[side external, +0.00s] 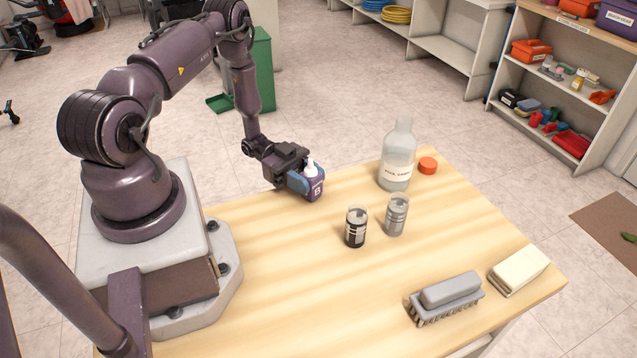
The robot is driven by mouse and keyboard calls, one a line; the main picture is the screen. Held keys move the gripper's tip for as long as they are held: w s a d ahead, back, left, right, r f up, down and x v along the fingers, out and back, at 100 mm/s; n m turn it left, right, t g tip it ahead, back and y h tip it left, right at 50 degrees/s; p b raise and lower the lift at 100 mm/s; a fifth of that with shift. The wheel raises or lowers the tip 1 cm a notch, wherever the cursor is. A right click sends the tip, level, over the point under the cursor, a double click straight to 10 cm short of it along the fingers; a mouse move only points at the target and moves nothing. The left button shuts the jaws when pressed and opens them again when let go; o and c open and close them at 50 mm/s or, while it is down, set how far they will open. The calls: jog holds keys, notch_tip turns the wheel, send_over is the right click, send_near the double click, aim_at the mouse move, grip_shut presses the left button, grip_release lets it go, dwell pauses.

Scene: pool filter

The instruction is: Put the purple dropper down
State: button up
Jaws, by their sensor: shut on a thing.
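The purple dropper (317,188) is a small bottle with a white nozzle top and a light mark on its front. It is upright near the far left edge of the wooden table (290,290). My gripper (306,181) is shut on the dropper, with a blue finger showing against its left side. I cannot tell whether the dropper's base touches the table or hangs slightly above it.
A dark vial (356,228) and a grey vial (397,214) stand right of the dropper. A clear bottle (397,158) and an orange cap (428,165) are behind them. A grey brush (447,295) and a cream block (519,270) lie front right. The table's left front is clear.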

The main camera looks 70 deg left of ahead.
aim_at(317, 183)
jog(key=x, duration=0.3)
jog(key=shift+r, duration=0.1)
jog(key=o, duration=0.9)
